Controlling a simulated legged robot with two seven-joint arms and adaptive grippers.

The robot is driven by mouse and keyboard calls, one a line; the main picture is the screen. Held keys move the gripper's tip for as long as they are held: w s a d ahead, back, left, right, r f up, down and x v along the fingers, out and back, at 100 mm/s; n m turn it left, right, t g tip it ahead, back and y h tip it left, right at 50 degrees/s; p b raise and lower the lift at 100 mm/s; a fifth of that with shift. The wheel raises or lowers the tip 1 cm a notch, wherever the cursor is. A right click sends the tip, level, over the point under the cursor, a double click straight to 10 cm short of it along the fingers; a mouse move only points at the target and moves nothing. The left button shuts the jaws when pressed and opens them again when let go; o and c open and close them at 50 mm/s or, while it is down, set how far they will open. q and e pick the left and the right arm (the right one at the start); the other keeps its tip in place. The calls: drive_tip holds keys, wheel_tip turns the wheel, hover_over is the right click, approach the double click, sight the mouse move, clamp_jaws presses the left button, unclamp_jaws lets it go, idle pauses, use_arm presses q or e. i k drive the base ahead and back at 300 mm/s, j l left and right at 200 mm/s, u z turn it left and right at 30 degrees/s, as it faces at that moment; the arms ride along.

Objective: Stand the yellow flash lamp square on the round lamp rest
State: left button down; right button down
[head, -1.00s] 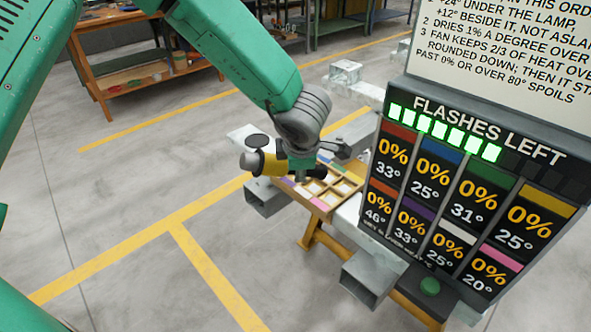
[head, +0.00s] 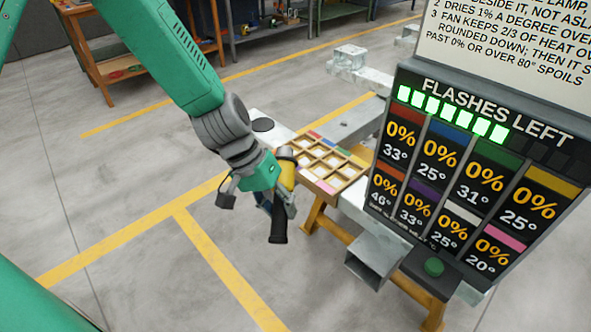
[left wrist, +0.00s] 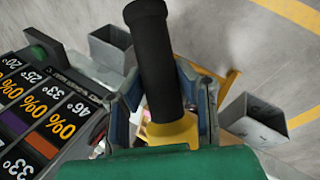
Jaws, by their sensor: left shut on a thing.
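My left gripper (head: 262,198) is shut on the yellow flash lamp (head: 288,175) and holds it in the air beside the near left edge of the wooden tray. Its black handle (head: 279,226) points down toward the floor in the head view, and its dark head is up near the tray. In the left wrist view the black handle (left wrist: 152,60) stands out between the fingers (left wrist: 165,100), with the yellow body (left wrist: 174,132) below. A flat black disc, seemingly the round lamp rest (head: 263,125), lies bare on the pale bench, beyond the gripper. My right gripper is not in view.
The wooden compartment tray (head: 322,186) with coloured tabs sits on the bench right of the lamp. A board (head: 440,165) reading "FLASHES LEFT", all values 0%, stands at right, with a green button (head: 434,267) below. Metal tube ends (head: 375,262) stick out. Floor at left is clear.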

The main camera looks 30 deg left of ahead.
sight(262, 124)
drive_tip(key=i+j, duration=0.1)
drive_tip(key=j, duration=1.2)
drive_tip(key=i+j, duration=0.1)
drive_tip(key=j, duration=1.15)
